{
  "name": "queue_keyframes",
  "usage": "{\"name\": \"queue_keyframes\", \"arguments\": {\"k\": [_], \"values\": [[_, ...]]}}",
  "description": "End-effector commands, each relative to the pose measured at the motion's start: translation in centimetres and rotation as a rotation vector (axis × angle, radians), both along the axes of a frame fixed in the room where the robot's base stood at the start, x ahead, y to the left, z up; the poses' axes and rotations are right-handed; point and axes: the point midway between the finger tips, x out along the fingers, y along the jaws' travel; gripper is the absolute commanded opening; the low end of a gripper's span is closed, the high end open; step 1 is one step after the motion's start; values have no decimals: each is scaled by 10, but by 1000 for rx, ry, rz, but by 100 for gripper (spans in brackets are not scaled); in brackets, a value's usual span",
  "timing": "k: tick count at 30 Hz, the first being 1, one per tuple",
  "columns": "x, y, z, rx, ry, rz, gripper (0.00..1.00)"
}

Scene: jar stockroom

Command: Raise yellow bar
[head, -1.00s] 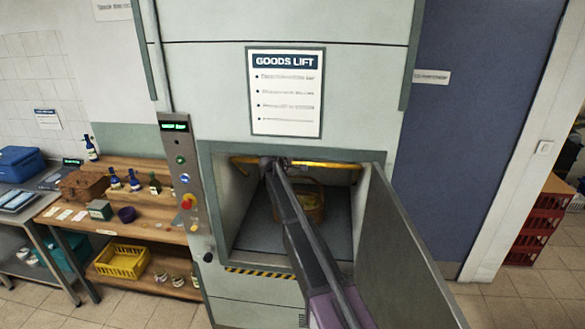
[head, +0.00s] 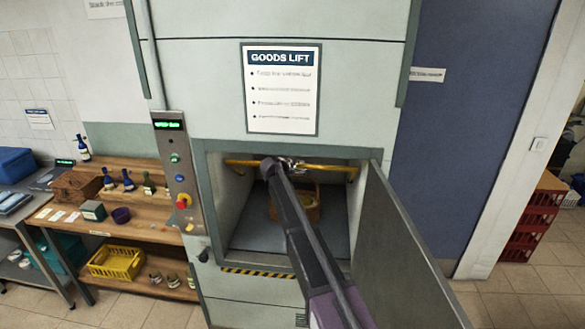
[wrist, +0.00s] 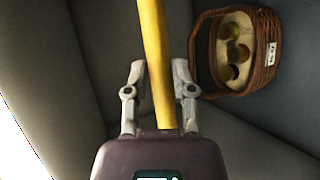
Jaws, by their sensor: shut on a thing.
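The yellow bar (head: 325,167) runs across the upper part of the goods lift opening, in front of the basket in the head view. The exact contact is hard to see there.
A wicker basket (head: 307,212) with round items sits inside the lift; it also shows in the wrist view (wrist: 272,60). The grey lift door (head: 400,255) stands open at right. A control panel (head: 177,180) is at left, beside wooden shelves (head: 130,222).

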Motion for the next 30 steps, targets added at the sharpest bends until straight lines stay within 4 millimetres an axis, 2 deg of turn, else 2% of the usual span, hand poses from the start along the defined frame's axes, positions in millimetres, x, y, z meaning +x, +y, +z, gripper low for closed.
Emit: {"name": "queue_keyframes", "arguments": {"k": [1,8,17,20,23,30], "values": [[-9,-9,-2,1,-8,-22,0],[-37,-23,-16,61,-28,-80,0],[-94,-46,-56,211,6,-186,0],[-123,-56,-77,282,28,-238,0],[-164,-69,-104,379,61,-311,0],[-289,-87,-178,663,179,-532,0]]}}
